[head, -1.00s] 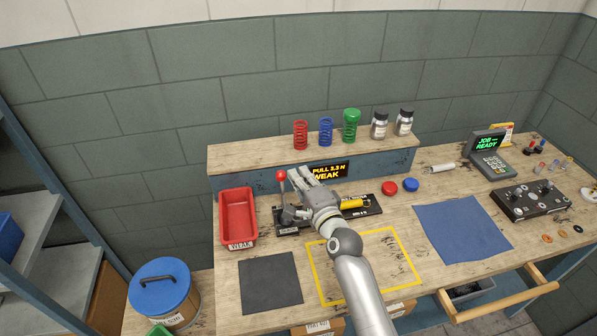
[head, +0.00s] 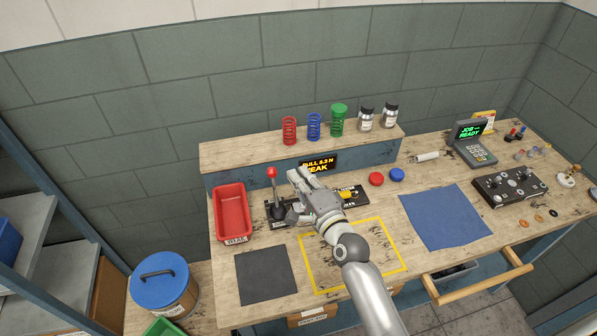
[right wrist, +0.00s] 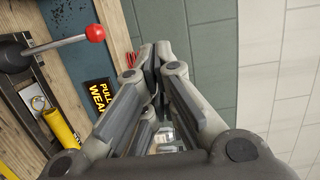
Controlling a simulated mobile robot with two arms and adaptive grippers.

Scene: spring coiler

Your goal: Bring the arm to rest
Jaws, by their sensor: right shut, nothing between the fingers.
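My right gripper (head: 300,178) is over the workbench, just right of the lever with the red ball knob (head: 272,172). It is shut and empty. In the right wrist view its fingers (right wrist: 155,60) come together, and the red knob (right wrist: 95,32) stands to their left, apart from them. My right arm (head: 365,275) reaches in from the bottom, over the yellow-outlined square. The lever's black base (head: 278,222) is partly hidden behind the gripper, as is the display reading "PULL" and "WEAK" (head: 320,163). My left gripper does not show.
A red bin (head: 232,212) stands left of the lever. Springs and jars stand on the back shelf (head: 240,152). A blue cloth (head: 445,218), a control box (head: 510,188) and a terminal (head: 470,148) are at right. An open drawer (head: 480,285) juts out in front.

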